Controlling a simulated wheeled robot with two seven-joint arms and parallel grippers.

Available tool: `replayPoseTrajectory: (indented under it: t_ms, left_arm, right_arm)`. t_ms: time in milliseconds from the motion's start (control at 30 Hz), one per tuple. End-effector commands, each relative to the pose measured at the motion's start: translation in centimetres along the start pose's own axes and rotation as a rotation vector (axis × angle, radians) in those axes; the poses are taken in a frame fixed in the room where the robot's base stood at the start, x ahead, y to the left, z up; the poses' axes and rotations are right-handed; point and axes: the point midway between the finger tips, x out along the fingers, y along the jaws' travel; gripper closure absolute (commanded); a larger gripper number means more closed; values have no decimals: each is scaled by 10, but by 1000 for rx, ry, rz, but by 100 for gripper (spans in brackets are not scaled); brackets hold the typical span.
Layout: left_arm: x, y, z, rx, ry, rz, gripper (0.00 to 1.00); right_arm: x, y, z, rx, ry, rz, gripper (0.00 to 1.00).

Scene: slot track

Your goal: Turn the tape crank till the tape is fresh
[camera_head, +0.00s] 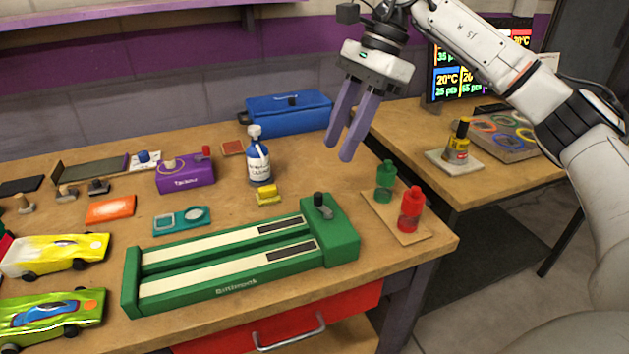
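A long green unit (225,293) lies at the front edge of the workbench, with two cream tape strips (208,272) along it. Each strip has a dark section near its right end. A raised green block (343,240) forms the unit's right end, and a small black upright knob (319,199) stands on it, which looks like the crank. My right gripper (340,151) has purple fingers that point down with a gap between them. It is empty, in the air above and behind the knob, touching nothing. My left gripper is not in view.
A red bottle (410,212) and a green bottle (385,183) stand on a wooden tray right of the unit. A white and blue spray bottle (259,163) and a yellow block (268,195) stand behind it. Toy cars (54,255) lie at left.

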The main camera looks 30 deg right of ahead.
Motion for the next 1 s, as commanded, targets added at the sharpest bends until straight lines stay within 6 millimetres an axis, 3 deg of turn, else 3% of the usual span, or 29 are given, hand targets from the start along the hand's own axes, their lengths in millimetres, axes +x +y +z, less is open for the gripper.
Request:
replayPoseTrajectory:
  t_ms: [500, 700, 967, 1000]
  left_arm:
    - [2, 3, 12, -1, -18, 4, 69]
    - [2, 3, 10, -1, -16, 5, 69]
    - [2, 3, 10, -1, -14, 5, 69]
    - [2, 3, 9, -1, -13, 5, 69]
  right_arm:
    - [84, 1, 0, 0, 1, 3, 68]
    - [98, 1, 0, 0, 0, 2, 68]
    - [100, 0, 0, 0, 0, 1, 68]
    - [100, 0, 0, 0, 0, 1, 71]
